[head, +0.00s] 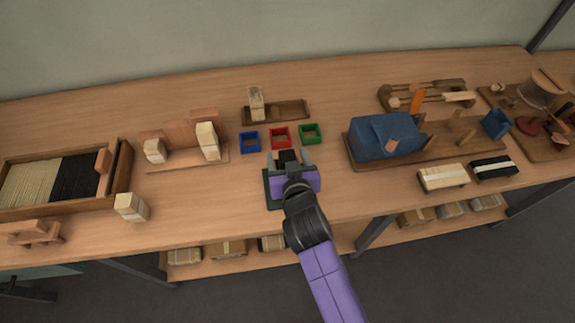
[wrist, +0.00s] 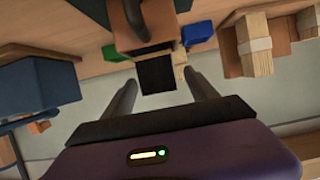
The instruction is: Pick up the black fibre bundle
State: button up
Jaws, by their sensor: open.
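My gripper (head: 289,161) is open near the front middle of the bench, just in front of the small coloured bins. A small black block, which looks like the black fibre bundle (head: 287,156), shows between its fingers. In the wrist view the black bundle (wrist: 157,73) appears as a dark square at the fingertips, with one finger of my gripper (wrist: 160,83) on each side. I cannot tell whether the fingers touch it. Its lower part is hidden in the head view.
Blue (head: 250,142), red (head: 280,137) and green (head: 310,133) bins stand just behind the gripper. A fibre tray (head: 125,176) is at left. A blue machine (head: 385,136) is at right, with a banded black bundle (head: 493,167) near the front edge. Bare bench lies left of the gripper.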

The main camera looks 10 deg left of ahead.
jog(key=shift+c, duration=0.5)
grip_shut()
jog(key=shift+r, duration=0.1)
